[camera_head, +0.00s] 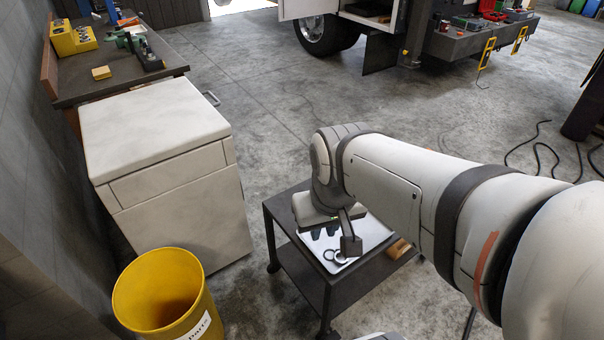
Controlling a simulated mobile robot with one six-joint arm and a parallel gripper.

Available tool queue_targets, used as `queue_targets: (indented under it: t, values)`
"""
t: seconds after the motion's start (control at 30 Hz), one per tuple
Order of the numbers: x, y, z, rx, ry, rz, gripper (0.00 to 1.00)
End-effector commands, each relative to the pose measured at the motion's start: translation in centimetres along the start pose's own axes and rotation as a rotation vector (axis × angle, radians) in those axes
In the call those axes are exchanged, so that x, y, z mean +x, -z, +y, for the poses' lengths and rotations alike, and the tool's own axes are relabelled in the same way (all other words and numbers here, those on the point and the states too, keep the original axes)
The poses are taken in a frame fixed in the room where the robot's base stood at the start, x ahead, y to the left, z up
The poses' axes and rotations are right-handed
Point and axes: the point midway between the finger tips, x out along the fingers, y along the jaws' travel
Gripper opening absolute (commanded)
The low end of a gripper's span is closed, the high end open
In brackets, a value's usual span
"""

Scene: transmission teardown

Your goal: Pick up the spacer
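A white tray (376,232) lies on a dark wheeled cart (285,217). Near the tray's front edge are small ring-shaped parts, a dark ring (329,254) and a light grey ring (340,258). One of them may be the spacer, but I cannot tell which. My gripper (349,244) points down over the tray, just above and beside the rings. Its body and one dark finger show; the arm hides the rest, so the opening between the fingers is not clear. Small dark shapes (318,234) show under the gripper body, too covered to identify.
A brown block (398,249) sits on the cart right of the tray. A yellow bin (165,292) stands at front left, before a white cabinet (178,190). A workbench (125,68) is at back left and a truck (400,25) at the back. Floor behind the cart is clear.

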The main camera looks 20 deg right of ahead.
Motion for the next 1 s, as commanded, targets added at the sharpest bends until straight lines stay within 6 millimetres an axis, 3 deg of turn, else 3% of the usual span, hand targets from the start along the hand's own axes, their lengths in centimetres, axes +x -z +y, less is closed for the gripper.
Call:
queue_targets:
  t: [0.23,0.37,0.47,0.7,0.9,1.0]
  values:
    - [0.8,0.2,0.1,-0.009,-0.001,-0.007,0.17]
    - [4.2,1.6,1.0,-0.049,-0.004,-0.034,0.17]
    - [8.7,3.3,2.2,-0.119,0.0,-0.069,0.17]
    - [22.2,7.6,6.7,-0.326,0.034,-0.155,0.17]
    - [32.7,9.2,10.6,-0.472,0.076,-0.204,0.17]
    - [36.3,9.5,12.0,-0.521,0.095,-0.219,0.17]
